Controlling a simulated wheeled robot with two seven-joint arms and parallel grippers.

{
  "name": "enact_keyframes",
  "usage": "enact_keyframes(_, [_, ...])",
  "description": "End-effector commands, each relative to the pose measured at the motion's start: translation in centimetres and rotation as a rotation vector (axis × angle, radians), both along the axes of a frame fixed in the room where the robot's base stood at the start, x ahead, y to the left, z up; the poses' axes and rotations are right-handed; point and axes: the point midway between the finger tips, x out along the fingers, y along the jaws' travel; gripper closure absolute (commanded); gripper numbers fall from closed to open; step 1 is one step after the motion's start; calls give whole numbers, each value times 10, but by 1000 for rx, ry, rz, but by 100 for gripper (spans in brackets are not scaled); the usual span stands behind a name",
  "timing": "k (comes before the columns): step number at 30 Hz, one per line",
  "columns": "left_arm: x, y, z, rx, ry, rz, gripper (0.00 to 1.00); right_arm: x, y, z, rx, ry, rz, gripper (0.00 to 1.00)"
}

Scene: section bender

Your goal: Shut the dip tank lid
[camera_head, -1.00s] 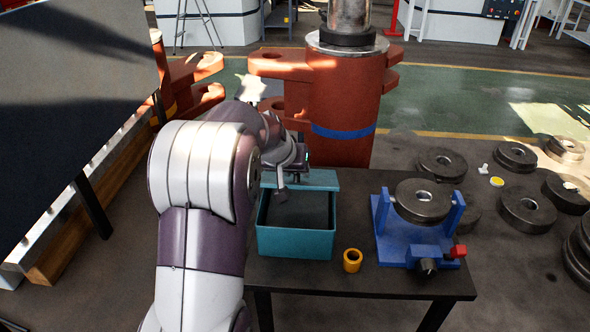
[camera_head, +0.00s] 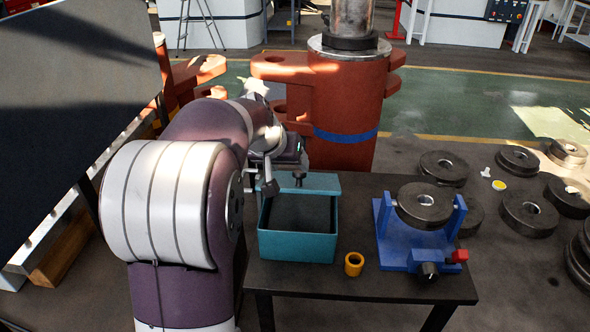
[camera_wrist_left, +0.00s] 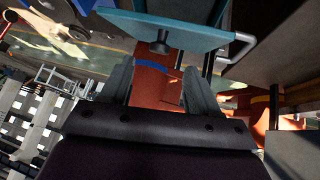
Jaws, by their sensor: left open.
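The dip tank (camera_head: 297,246) is a teal open-topped box on the dark table, its dark inside showing. Its teal lid (camera_head: 322,184) stands raised along the tank's back edge, with a dark knob (camera_head: 298,178) on it. The lid (camera_wrist_left: 190,32) and knob (camera_wrist_left: 160,47) also show at the top of the left wrist view. My left gripper (camera_head: 283,182) is beside the lid at the tank's back left. In the wrist view its fingers (camera_wrist_left: 160,88) are apart with nothing held between them, and the knob appears just beyond them. My right gripper is not shown.
A yellow ring (camera_head: 354,263) stands right of the tank on the table (camera_head: 330,285). A blue fixture (camera_head: 408,252) holding a dark roller (camera_head: 424,203) is farther right. A large orange machine (camera_head: 345,105) rises behind the table.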

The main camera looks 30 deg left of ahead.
Motion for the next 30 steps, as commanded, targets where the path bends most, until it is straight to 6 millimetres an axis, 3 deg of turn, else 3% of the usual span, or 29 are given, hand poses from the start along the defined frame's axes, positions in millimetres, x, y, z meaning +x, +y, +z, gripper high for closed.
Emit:
enact_keyframes(3, [-15, -1, 22, 1, -2, 1, 39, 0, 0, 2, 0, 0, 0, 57])
enact_keyframes(7, [-25, -3, 34, -1, 0, 1, 39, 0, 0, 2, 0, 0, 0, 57])
enact_keyframes(26, [-26, -1, 37, -10, -9, 36, 39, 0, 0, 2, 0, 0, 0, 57])
enact_keyframes(28, [-40, 2, 12, -21, 37, 105, 39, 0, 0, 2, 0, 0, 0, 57])
enact_keyframes(30, [-57, -19, -13, -31, 132, 112, 39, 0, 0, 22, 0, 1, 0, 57])
